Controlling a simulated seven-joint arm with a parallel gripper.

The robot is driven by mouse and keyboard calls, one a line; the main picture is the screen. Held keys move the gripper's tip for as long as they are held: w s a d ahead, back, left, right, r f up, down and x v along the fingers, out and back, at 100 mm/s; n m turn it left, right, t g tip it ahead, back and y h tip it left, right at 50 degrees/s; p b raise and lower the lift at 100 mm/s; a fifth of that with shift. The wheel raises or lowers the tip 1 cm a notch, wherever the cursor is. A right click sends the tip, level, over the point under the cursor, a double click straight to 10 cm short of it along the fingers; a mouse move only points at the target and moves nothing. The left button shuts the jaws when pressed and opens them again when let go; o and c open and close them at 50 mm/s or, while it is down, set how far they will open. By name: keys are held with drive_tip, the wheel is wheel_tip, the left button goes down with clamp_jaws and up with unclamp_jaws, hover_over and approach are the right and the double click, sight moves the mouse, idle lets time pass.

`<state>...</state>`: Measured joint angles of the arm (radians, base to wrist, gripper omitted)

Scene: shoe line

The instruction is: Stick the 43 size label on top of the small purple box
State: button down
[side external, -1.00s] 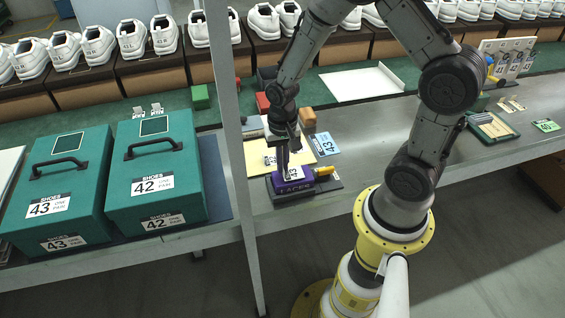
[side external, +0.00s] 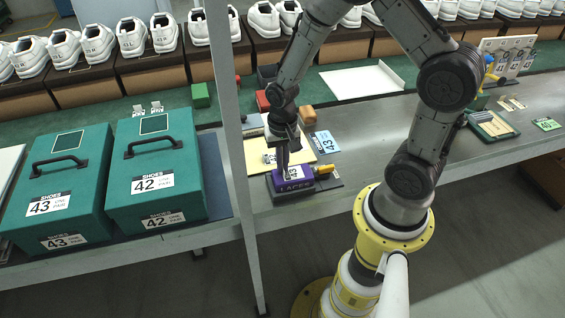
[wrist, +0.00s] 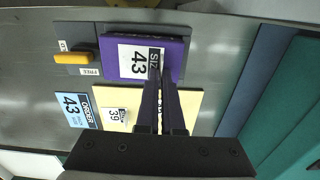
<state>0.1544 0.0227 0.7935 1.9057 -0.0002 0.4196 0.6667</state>
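The small purple box (side external: 299,184), marked LACES, sits in a dark fixture at the bench's front edge. It also shows in the wrist view (wrist: 178,60). The white 43 size label (wrist: 136,62) lies over the box top, appearing flat, with its SIZE strip toward my fingers. My gripper (wrist: 161,68) is above the box, its two narrow fingers close together and their tips over the label's strip edge. In the side view my gripper (side external: 282,173) points down at the box. Whether the fingers still pinch the label is not clear.
A yellow handle (wrist: 73,58) sticks out beside the box. A yellow card (wrist: 112,96) with a 39 label and a blue 43 card (wrist: 72,110) lie behind it. Two green shoe boxes (side external: 155,170) stand left, past a grey post (side external: 236,150). The bench right of the box is mostly clear.

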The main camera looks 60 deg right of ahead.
drive_tip(key=c, duration=1)
unclamp_jaws()
drive_tip(key=shift+r, duration=0.1)
wheel_tip(320, 180, up, 18)
drive_tip(key=a+t, duration=0.1)
drive_tip(key=t, duration=0.1)
drive_tip(key=s+a+r+n+t, duration=0.1)
drive_tip(key=s+r+n, duration=0.1)
drive_tip(key=s+n, duration=0.1)
drive_tip(key=s+a+r+n+t, duration=0.1)
drive_tip(key=s+r+n, duration=0.2)
drive_tip(key=s, duration=0.3)
drive_tip(key=s+a+r+n+t, duration=0.1)
drive_tip(key=s+r+n, duration=0.1)
drive_tip(key=s+n, duration=0.1)
drive_tip(key=shift+s+a+r+t, duration=0.15)
drive_tip(key=shift+s+a+t, duration=0.2)
drive_tip(key=shift+s, duration=0.4)
